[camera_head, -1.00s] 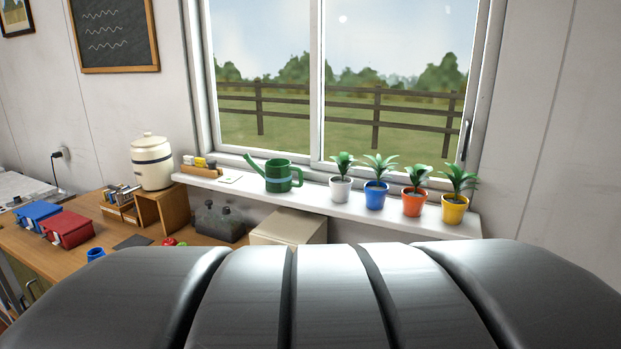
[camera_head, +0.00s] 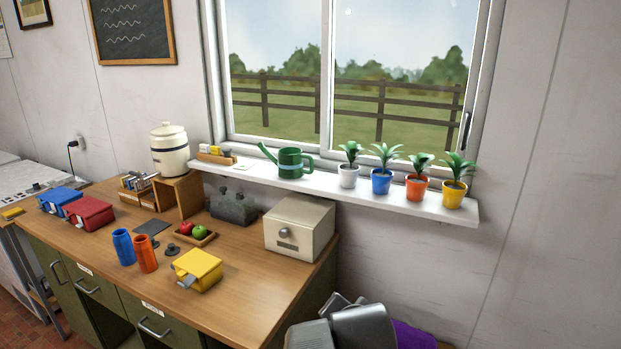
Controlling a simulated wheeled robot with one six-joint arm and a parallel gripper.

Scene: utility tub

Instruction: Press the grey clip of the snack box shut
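Three similar lidded boxes with grey clips are on the wooden desk: a yellow box (camera_head: 200,267) near the front edge, a red box (camera_head: 88,212) and a blue box (camera_head: 60,198) at the left. I cannot tell from looks alone which is the snack box. The yellow box's lid looks down, and its grey clip (camera_head: 187,282) juts out from its front left side. The red box's clip (camera_head: 79,223) and the blue box's clip (camera_head: 46,207) are small at their fronts. My gripper's fingers do not show; only grey arm parts show at the bottom.
On the desk (camera_head: 230,312), blue (camera_head: 123,247) and orange (camera_head: 147,253) cylinders stand left of the yellow box. A fruit tray (camera_head: 197,236) is behind it, and a cream box (camera_head: 298,228) is at its right. Desk right of the yellow box is clear.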

